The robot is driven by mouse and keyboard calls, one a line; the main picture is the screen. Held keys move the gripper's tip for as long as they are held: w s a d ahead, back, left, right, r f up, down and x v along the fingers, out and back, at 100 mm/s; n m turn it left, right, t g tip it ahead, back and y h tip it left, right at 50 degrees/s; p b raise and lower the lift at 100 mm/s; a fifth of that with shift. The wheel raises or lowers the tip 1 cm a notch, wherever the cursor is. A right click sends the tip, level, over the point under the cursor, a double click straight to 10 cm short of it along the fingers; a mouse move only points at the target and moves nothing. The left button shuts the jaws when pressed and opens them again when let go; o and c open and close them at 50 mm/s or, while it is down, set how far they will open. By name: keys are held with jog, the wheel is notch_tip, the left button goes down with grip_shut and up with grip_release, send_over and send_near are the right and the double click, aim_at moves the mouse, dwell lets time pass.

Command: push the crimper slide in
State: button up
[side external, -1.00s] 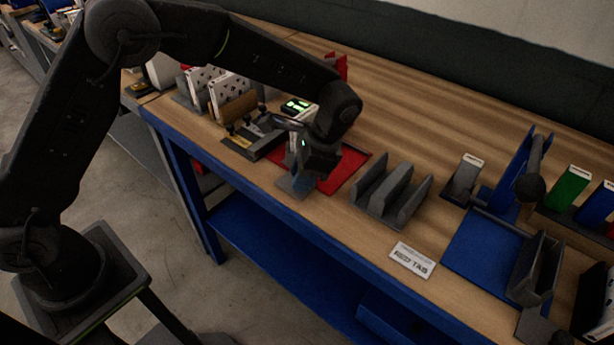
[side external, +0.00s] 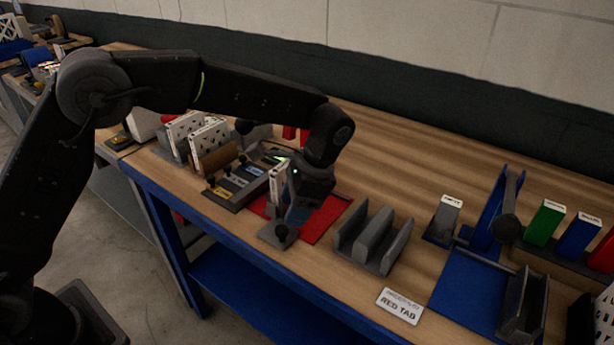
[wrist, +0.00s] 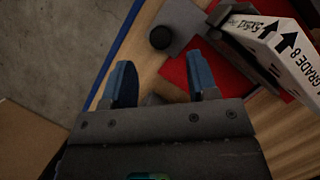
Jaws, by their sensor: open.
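The crimper slide appears to be the grey plate (side external: 268,236) with a round black knob (side external: 283,233) at the bench's front edge, by the red base (side external: 318,226). In the wrist view, the grey plate (wrist: 190,22) and knob (wrist: 162,38) lie beyond my fingertips. My gripper (side external: 297,212) is over the red base, just behind the knob in the side view. Its blue fingers (wrist: 161,75) are apart with nothing between them. A white box (side external: 279,180) marked "GRADE 8" stands tilted by the plate and also shows in the wrist view (wrist: 280,50).
A grey slotted rack (side external: 372,240) stands right of the red base, with a "RED TAB" card (side external: 399,306) in front. A blue fixture (side external: 470,285) with an upright lever is further right. Small stations (side external: 240,182) and white perforated panels (side external: 207,138) crowd the left.

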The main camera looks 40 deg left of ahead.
jog(key=v, duration=0.8)
jog(key=shift+r, duration=0.2)
jog(key=m+t, duration=0.6)
jog(key=m, duration=1.2)
send_near(282, 230)
jog(key=x, duration=0.9)
jog(key=shift+a, duration=0.15)
grip_shut()
